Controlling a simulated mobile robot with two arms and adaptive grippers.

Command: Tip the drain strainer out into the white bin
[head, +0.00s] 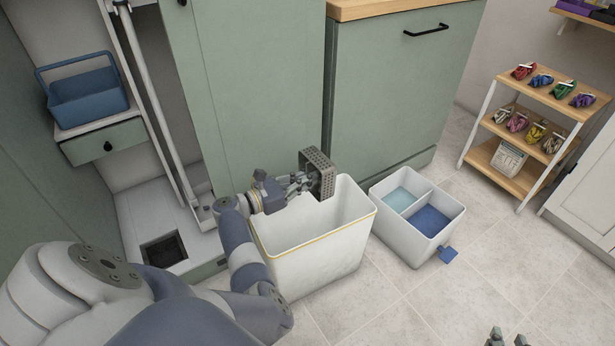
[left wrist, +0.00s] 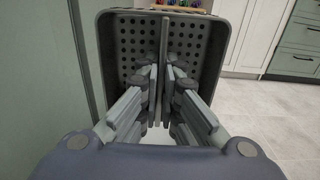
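The drain strainer (head: 318,172) is a dark grey square basket with holes. My left gripper (head: 303,183) is shut on its central upright fin, which shows in the left wrist view (left wrist: 164,60). The strainer is turned on its side above the far part of the white bin (head: 310,268), and its open side faces the gripper. No contents show in the strainer. The bin stands on the floor with its mouth up, and its visible inside looks empty; its bottom is hidden. My right gripper (head: 509,339) shows only its fingertips, apart, at the bottom edge.
A two-part white box (head: 418,240) with blue inserts stands right of the bin. Green cabinets (head: 400,90) rise close behind. A dark square drain opening (head: 163,250) lies at left, below a shelf with a blue basket (head: 88,98). A wooden rack (head: 520,165) stands at right.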

